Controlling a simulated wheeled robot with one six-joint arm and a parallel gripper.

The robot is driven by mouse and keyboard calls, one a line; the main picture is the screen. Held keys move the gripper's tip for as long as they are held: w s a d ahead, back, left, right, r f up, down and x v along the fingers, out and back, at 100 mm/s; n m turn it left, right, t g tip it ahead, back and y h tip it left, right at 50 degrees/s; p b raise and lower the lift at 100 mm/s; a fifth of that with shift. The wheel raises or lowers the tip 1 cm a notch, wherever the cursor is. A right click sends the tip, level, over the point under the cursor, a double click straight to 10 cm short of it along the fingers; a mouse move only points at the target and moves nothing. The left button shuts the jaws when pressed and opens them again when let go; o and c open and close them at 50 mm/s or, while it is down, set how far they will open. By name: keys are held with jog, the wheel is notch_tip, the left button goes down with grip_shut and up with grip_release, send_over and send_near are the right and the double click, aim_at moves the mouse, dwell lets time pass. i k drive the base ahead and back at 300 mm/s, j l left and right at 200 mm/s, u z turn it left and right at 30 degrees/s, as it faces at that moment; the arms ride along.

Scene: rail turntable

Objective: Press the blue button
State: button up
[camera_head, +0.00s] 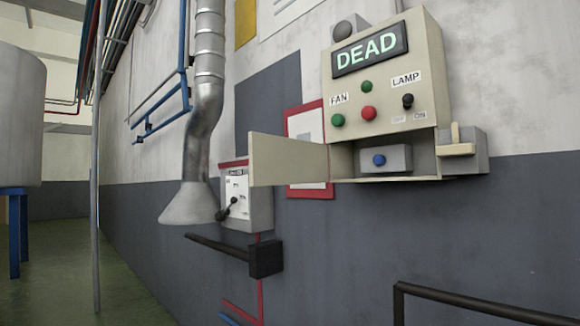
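The blue button (379,160) sits on a small grey box (398,158) inside an open compartment at the bottom of a cream control panel (428,60) on the wall. The compartment's cream door (287,160) stands swung open to the left. The panel carries a lit "DEAD" sign (370,50), green buttons (338,120), a red button (368,113) and a black lamp switch (408,101). The blue button faces outward and nothing covers it. My gripper is not in view.
A cream lever (456,146) on a grey box is right of the compartment. Left are a lever box (240,197), a black bar handle (225,247) and a duct funnel (190,204). A dark rail (480,302) crosses the lower right. Green floor (65,275) is open at left.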

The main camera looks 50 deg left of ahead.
aim_at(379, 161)
jog(key=i+j, duration=0.1)
jog(key=j, duration=0.45)
jog(key=i+j, duration=0.1)
jog(key=j, duration=0.45)
jog(key=i+j, duration=0.1)
jog(key=j, duration=0.4)
jog(key=i+j, duration=0.1)
jog(key=j, duration=0.45)
jog(key=i+j, duration=0.1)
jog(key=j, duration=0.45)
jog(key=z, duration=0.3)
